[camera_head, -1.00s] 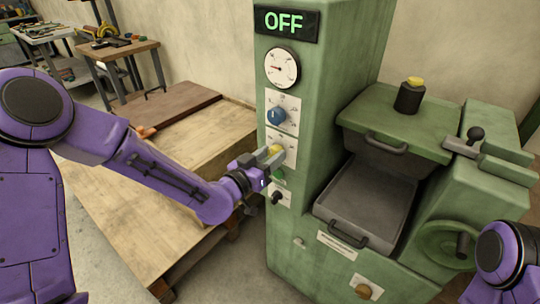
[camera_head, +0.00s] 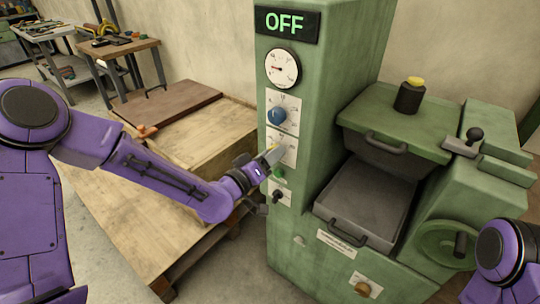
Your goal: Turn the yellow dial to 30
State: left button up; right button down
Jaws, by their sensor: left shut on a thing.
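The yellow dial (camera_head: 275,147) sits on a white scale plate (camera_head: 289,148) on the front of the green machine's column, below the blue dial (camera_head: 277,115). My left gripper (camera_head: 272,155) is at the yellow dial and shut on it. The fingers hide most of the dial, so its pointer and setting cannot be read. My right gripper is out of view; only part of my right arm shows at the lower right.
The column (camera_head: 330,80) carries an OFF display (camera_head: 287,22), a round gauge (camera_head: 282,68), a green button (camera_head: 279,174) and a black switch (camera_head: 277,196). A grey tray (camera_head: 370,200) and handwheel (camera_head: 447,243) are to the right. A wooden pallet table (camera_head: 150,210) stands left.

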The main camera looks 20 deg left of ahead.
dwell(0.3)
pick_arm(q)
jog(key=o, duration=1.1)
jog(key=shift+c, duration=0.2)
jog(key=shift+a, duration=0.1)
jog(key=p+v, duration=0.1)
jog(key=v, duration=0.9)
jog(key=shift+s, duration=0.25)
